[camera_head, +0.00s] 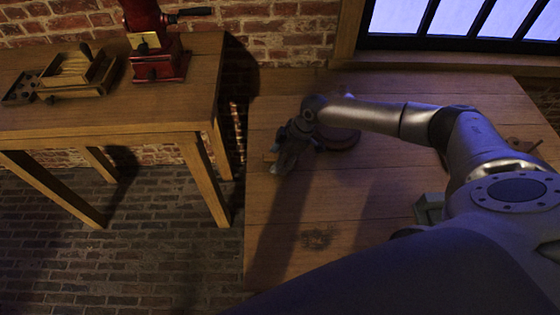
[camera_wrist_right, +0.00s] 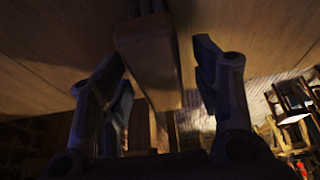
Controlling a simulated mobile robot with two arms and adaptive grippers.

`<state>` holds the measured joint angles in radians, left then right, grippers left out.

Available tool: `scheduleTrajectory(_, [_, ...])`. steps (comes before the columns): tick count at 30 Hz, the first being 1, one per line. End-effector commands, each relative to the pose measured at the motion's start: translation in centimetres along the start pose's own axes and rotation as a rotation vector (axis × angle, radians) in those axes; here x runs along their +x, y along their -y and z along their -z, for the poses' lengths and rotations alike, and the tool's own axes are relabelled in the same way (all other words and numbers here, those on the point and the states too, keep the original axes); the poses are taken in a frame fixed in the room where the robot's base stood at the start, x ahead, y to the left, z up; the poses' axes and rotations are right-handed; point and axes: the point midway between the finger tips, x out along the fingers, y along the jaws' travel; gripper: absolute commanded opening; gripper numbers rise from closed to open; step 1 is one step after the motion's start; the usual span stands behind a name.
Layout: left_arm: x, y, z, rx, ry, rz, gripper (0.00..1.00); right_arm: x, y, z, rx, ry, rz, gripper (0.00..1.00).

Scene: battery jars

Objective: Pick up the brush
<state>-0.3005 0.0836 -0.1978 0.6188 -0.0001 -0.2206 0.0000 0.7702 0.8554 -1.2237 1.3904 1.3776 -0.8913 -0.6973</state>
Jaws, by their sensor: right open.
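My right gripper (camera_head: 281,168) is low over the left part of the wooden table (camera_head: 400,210) in the head view. In the right wrist view its two fingers (camera_wrist_right: 155,85) stand apart. In the head view only a small bit of wood (camera_head: 270,157) shows beside the gripper; the rest is hidden. My left gripper is out of view.
A round dark object (camera_head: 340,140) sits just right of my gripper. A dark speckled patch (camera_head: 317,238) lies nearer on the table. A side table (camera_head: 120,110) at left holds a red grinder (camera_head: 158,62) and a wooden box (camera_head: 78,75). The table's middle is mostly clear.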

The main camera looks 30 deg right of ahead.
Motion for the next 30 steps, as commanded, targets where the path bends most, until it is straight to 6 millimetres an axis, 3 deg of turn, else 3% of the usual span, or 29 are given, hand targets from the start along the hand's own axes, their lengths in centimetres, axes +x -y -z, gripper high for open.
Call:
scheduleTrajectory(11, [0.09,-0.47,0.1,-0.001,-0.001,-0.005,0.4,0.15,0.0,-0.05,0.0,0.0,0.0,0.57])
scheduleTrajectory(23, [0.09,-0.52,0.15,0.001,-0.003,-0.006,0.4,0.15,0.0,-0.04,0.0,0.0,0.0,0.07])
scheduleTrajectory(30, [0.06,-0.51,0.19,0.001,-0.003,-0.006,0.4,0.09,-0.02,0.0,0.0,0.0,0.0,0.07])
